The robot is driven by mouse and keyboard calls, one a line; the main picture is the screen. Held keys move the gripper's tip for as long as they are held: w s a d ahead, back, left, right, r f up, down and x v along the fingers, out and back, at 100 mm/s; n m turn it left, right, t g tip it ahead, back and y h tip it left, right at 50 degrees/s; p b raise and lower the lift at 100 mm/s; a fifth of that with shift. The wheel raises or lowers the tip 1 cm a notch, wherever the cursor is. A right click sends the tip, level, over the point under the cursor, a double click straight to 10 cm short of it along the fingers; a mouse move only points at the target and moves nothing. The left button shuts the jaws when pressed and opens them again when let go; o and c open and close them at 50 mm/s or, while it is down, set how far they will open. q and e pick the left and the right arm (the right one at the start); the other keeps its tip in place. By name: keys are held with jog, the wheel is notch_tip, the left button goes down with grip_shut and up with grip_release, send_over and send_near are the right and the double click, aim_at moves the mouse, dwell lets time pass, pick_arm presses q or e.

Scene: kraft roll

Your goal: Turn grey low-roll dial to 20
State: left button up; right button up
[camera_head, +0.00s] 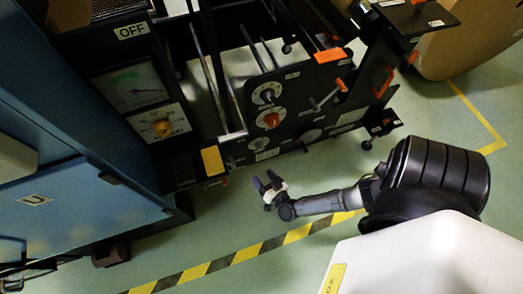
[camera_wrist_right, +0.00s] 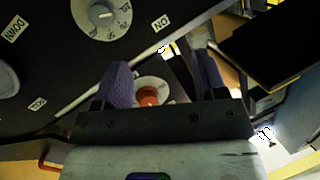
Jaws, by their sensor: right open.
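A black machine panel (camera_head: 291,108) carries several round controls. In the right wrist view, a grey dial with a light knob (camera_wrist_right: 103,15) is at the top, and the red knob (camera_wrist_right: 148,96) shows between the fingers. My right gripper (camera_head: 267,181) is open and empty, below the panel and apart from it. It also shows in the right wrist view (camera_wrist_right: 161,60). My left gripper is out of view.
A gauge (camera_head: 131,86) and a yellow knob (camera_head: 162,128) are on the machine's left part. A blue cabinet (camera_head: 70,205) stands left. Orange-handled levers (camera_head: 329,55) stick out upper right. Green floor with a striped tape line (camera_head: 220,262) is open below the machine.

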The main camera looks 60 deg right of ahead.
aim_at(262, 149)
jog(key=s+d+f+m+g+h+b, duration=0.1)
jog(key=s+d+f+h+b, duration=0.1)
jog(key=d+f+h+b, duration=0.25)
jog(key=shift+y, duration=0.55)
jog(key=b+x, duration=0.1)
jog(key=x, duration=0.3)
jog(key=f+b+x, duration=0.1)
jog(key=b+x, duration=0.1)
jog(key=x, duration=0.2)
jog(key=b+x, duration=0.1)
jog(key=x, duration=0.3)
jog(key=shift+s+d+f, duration=0.15)
jog(key=shift+d+f, duration=0.05)
jog(key=shift+d, duration=0.15)
jog(key=shift+b+x, duration=0.55)
jog(key=shift+x, duration=0.25)
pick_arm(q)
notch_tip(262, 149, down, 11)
pick_arm(e)
jog(key=shift+r, duration=0.1)
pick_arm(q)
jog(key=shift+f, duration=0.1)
pick_arm(e)
jog(key=c, duration=0.9)
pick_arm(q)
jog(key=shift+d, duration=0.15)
pick_arm(e)
jog(key=shift+s, duration=0.1)
